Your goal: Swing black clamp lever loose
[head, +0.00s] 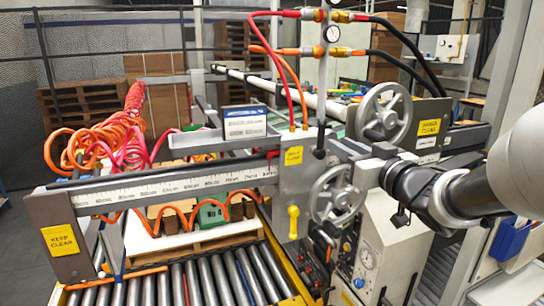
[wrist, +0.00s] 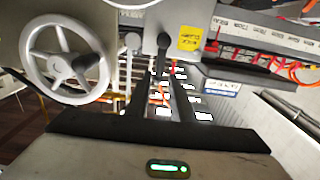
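The black clamp lever (head: 321,128) hangs roughly upright with a rounded lower end, at the top right of the grey carriage plate (head: 294,180). In the wrist view the lever (wrist: 162,50) shows ahead of the fingertips, roughly in line with the gap between them. The wrist view shows the gripper (wrist: 160,78) open, with a visible gap between the fingers. I cannot tell whether a finger touches the lever.
Two grey handwheels, upper (head: 384,114) and lower (head: 337,194), flank my gripper. A yellow handle (head: 293,222) sits low on the plate. The scale beam (head: 170,189) runs left above the rollers (head: 205,280). Red and orange hoses (head: 277,58) run above the plate.

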